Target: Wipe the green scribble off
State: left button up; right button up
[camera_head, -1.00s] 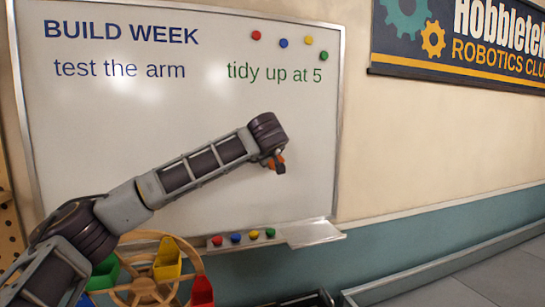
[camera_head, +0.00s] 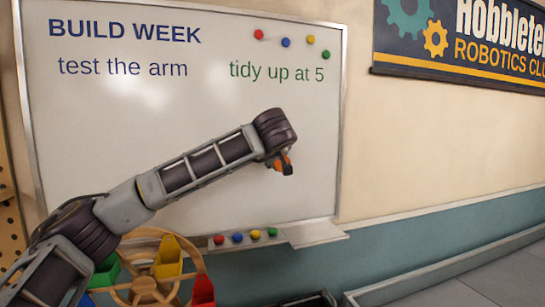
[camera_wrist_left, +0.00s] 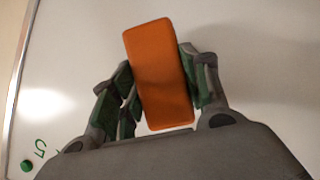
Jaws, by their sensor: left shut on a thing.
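The whiteboard (camera_head: 230,195) fills much of the head view. Its green writing "tidy up at 5" (camera_head: 277,72) is at the upper right; no separate green scribble shows, and my arm hides part of the board. My left gripper (camera_head: 284,164) is in front of the board's lower right part. In the left wrist view the gripper (camera_wrist_left: 160,90) is shut on an orange block (camera_wrist_left: 160,65), the likely eraser, which faces the board. Whether the block touches the board I cannot tell. My right gripper is not in view.
Blue writing (camera_head: 123,48) and several round magnets (camera_head: 286,42) are on the board's upper part. More magnets (camera_head: 255,235) sit on the tray (camera_head: 315,233) below. A wooden wheel with coloured bins (camera_head: 145,285) stands at lower left. A banner (camera_head: 460,65) hangs at right.

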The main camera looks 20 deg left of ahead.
pick_arm(q)
jog(key=shift+s+d+b, duration=0.25)
jog(key=shift+s+d, duration=0.15)
jog(key=shift+s, duration=0.2)
jog(key=shift+s+d+b, duration=0.2)
jog(key=shift+s+d, duration=0.15)
jog(key=shift+s, duration=0.2)
jog(key=shift+s+d+b, duration=0.3)
jog(key=shift+s+d, duration=0.15)
jog(key=shift+s, duration=0.2)
jog(key=shift+s+d+b, duration=0.25)
jog(key=shift+s+d, duration=0.15)
jog(key=shift+s, duration=0.2)
jog(key=shift+w+a, duration=0.1)
jog(key=shift+w, duration=0.05)
jog(key=w+a, duration=0.1)
jog(key=w+p, duration=0.1)
jog(key=shift+w+a, duration=0.3)
jog(key=shift+a, duration=0.05)
